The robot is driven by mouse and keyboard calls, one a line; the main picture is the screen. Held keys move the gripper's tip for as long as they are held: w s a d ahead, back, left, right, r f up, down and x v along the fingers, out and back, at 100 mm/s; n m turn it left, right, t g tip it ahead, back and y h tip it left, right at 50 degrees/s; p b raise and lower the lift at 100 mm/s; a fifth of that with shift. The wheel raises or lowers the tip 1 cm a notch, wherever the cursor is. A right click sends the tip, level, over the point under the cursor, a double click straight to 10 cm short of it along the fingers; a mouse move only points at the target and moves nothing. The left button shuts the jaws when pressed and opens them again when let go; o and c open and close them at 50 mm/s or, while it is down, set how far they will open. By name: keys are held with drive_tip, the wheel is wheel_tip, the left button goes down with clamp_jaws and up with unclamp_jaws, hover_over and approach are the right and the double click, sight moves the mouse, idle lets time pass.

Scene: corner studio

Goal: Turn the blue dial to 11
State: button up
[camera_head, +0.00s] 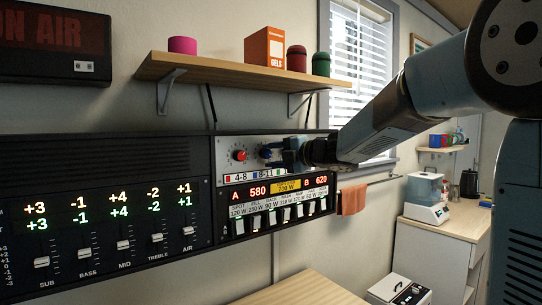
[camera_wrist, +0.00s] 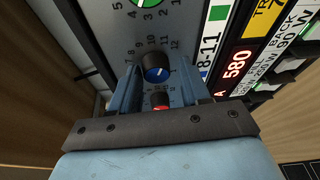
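The blue dial (camera_wrist: 157,73) is a round knob on a grey panel, with numbers printed around it, 7 to 12 among them. In the head view the blue dial (camera_head: 265,155) sits right of the red dial (camera_head: 240,155), partly hidden by my gripper (camera_head: 284,156). In the wrist view my gripper (camera_wrist: 156,82) is open, one finger at each side of the blue dial. I cannot tell whether the fingers touch it. The number its pale mark points to is too small to read surely.
The red dial (camera_wrist: 161,100) and a green dial (camera_wrist: 147,2) lie close by. Below is a lit display (camera_head: 286,187) reading A 580 and B 620, with several switches. A slider panel (camera_head: 110,215) is at left. A shelf (camera_head: 235,75) with objects hangs above.

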drive_tip(key=shift+o, duration=0.9)
drive_tip(key=shift+r, duration=0.1)
drive_tip(key=shift+d, duration=0.1)
drive_tip(key=v, duration=1.3)
drive_tip(key=shift+s+d, duration=0.2)
drive_tip(key=shift+d, duration=0.05)
